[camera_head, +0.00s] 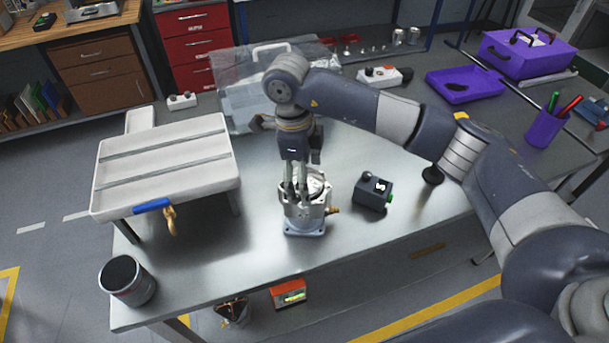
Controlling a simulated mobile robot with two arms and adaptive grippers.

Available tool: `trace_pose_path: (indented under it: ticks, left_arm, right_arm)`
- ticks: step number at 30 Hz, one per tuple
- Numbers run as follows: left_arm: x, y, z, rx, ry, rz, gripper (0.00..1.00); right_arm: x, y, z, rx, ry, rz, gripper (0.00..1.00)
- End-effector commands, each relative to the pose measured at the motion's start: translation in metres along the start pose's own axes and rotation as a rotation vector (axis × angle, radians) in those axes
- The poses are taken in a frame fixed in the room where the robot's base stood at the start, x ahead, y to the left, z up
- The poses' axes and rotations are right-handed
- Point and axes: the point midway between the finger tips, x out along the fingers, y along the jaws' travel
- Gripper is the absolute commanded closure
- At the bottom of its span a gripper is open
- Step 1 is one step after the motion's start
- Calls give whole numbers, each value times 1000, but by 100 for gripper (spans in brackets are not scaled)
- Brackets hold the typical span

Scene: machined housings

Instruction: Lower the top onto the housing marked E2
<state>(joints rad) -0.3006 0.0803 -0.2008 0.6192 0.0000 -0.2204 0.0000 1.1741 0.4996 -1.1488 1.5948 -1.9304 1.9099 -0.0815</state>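A silver metal housing (306,214) with a light blue base (304,231) stands upright on the steel table, near its front edge. A brass fitting sticks out on its right side. A pale round metal part (318,187) sits at its upper end; I cannot tell whether this is the separate top or whether a gap lies under it. No E2 mark is readable. My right gripper (297,194) points down with its fingers at the left of the round part. The fingers hide some of it, and I cannot tell whether they are closed on it. My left gripper is not in view.
A dark box (374,190) with a green button stands just right of the housing. A white slotted stand (168,160) is at the left, a dark cup (127,280) at the front left corner. A clear case (245,100) stands behind. A purple tray (465,85) lies at the back right.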

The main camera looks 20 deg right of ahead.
Motion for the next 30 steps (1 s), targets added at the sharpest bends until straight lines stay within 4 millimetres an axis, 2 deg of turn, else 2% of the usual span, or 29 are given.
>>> trace_pose_path:
  ticks: [9,13,17,23,30]
  left_arm:
    - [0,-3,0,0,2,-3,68]
    - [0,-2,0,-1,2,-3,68]
    - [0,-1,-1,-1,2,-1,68]
    - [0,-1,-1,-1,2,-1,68]
    - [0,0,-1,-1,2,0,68]
  right_arm:
    - [0,0,0,0,1,0,11]
    - [-10,0,0,0,-1,-2,11]
    - [-34,-1,1,0,-3,-4,11]
    - [-80,-1,0,0,-2,-4,11]
    - [-110,-1,0,1,0,-2,11]
